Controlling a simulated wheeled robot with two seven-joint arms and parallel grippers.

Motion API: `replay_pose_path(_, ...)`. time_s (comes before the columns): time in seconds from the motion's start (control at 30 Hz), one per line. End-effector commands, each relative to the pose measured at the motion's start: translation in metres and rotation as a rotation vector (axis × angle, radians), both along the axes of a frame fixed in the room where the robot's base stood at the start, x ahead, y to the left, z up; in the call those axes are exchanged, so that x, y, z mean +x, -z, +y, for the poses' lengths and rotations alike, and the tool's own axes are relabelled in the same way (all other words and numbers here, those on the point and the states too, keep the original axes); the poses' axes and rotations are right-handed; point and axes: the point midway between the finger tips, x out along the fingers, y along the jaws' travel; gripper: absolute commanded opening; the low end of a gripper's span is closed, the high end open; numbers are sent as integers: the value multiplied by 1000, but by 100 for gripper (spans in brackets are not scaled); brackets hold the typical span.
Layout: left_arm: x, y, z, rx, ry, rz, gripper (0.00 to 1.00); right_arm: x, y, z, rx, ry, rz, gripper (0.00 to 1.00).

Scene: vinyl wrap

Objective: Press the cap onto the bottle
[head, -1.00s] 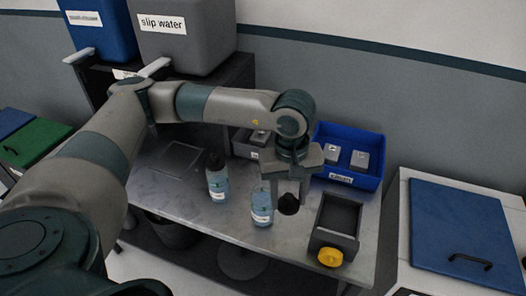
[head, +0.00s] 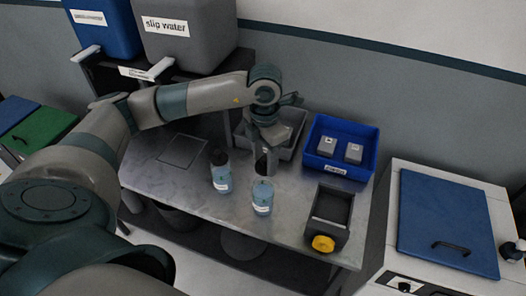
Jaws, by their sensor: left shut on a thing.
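My left gripper (head: 264,152) points down over the metal table and is shut on a dark cap (head: 262,166), which is partly hidden between the fingers. An uncapped bottle (head: 262,197) of light blue liquid with a white label stands upright near the table's front edge. The held cap shows just above this bottle's top in the picture and looks apart from it; I cannot tell how well they line up. A second blue bottle (head: 221,177) with a black top stands to its left. My right gripper is not in view.
A blue bin (head: 341,168) with two pale boxes stands at the back right, a grey bin (head: 291,152) behind my gripper. A dark tray device (head: 330,213) with a yellow knob (head: 323,243) sits at the right. The table (head: 160,183) is clear at the left.

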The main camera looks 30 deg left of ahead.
Motion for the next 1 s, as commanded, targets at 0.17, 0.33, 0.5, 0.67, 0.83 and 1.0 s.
replay_pose_path(0.17, 0, -2, 6, 3, -97, 3, 22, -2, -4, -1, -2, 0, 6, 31)
replay_pose_path(0.33, 0, -2, 6, 4, -105, 4, 22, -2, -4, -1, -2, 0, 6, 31)
replay_pose_path(0.5, 0, -1, 6, 4, -104, 4, 22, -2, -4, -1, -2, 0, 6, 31)
replay_pose_path(0.67, 0, 1, 6, 4, -103, 4, 22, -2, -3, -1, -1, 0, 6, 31)
replay_pose_path(0.83, 0, 7, 6, 4, -103, 5, 22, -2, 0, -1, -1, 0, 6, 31)
replay_pose_path(1.0, -1, 19, 6, 5, -103, 6, 22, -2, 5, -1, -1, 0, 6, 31)
